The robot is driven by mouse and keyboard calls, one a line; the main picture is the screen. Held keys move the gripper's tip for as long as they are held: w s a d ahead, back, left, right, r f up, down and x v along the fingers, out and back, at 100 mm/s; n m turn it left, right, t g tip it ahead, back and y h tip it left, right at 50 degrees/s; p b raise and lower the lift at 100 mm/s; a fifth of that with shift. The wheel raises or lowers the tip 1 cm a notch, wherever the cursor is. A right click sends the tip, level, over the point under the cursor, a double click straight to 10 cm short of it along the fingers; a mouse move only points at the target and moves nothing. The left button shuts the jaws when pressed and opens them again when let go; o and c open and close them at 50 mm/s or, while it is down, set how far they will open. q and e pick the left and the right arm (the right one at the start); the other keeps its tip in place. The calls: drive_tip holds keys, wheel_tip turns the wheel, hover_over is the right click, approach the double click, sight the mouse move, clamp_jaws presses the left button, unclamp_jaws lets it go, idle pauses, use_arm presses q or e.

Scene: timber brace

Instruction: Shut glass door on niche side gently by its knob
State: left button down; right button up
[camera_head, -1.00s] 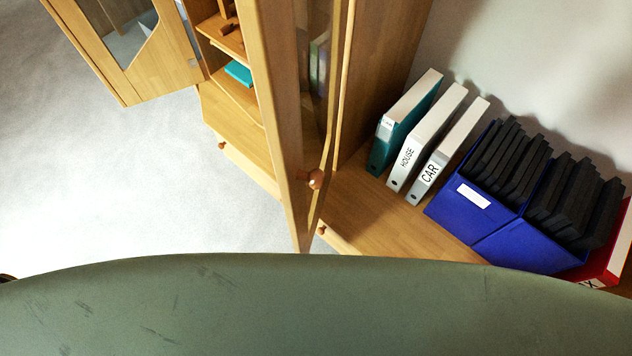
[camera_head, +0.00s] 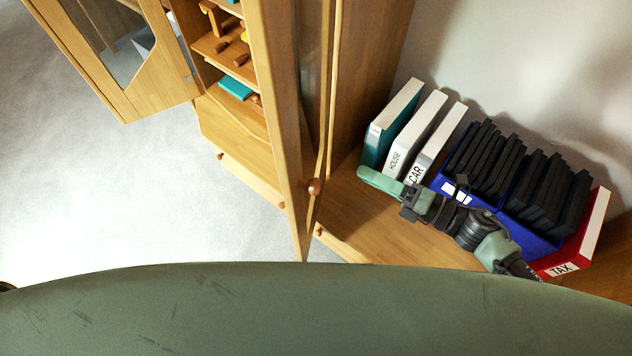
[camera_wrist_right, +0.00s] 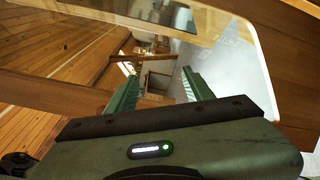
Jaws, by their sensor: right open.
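A wood-framed glass door (camera_head: 299,130) stands open, nearly edge-on, in the middle of the head view. Its round brown knob (camera_head: 315,186) shows low on its frame. A second glass door (camera_head: 115,60) stands open at the upper left. My right gripper (camera_head: 364,174) is in front of the binders, to the right of the knob and apart from it. In the wrist view its two green fingers (camera_wrist_right: 160,82) are spread and empty, with a glass pane (camera_wrist_right: 215,60) beyond them. I cannot make out the knob there. My left gripper is not in view.
A teal binder (camera_head: 392,122), white binders (camera_head: 417,133), blue file boxes (camera_head: 475,205) and a red binder (camera_head: 578,240) stand on the wooden top (camera_head: 350,222) right of the door. Shelves (camera_head: 232,60) with small items lie between the doors. Open floor (camera_head: 90,190) is at left.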

sight(316, 187)
drive_tip(key=s+a+r+n+g+y, duration=0.2)
drive_tip(key=s+a+r+n+g, duration=0.25)
drive_tip(key=s+r+n, duration=0.35)
drive_tip(key=shift+g, duration=0.35)
drive_tip(key=a+p, duration=0.1)
drive_tip(key=a, duration=0.1)
drive_tip(key=w+a+p, duration=0.1)
drive_tip(key=a, duration=0.1)
drive_tip(key=a+p, duration=0.1)
drive_tip(key=a, duration=0.1)
drive_tip(key=shift+w+p, duration=0.25)
drive_tip(key=shift+p, duration=0.15)
drive_tip(key=shift+w+a+f, duration=0.1)
drive_tip(key=shift+a, duration=0.4)
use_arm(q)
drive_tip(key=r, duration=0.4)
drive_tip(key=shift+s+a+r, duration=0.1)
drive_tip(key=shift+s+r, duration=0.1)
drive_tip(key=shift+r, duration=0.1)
use_arm(e)
clamp_jaws()
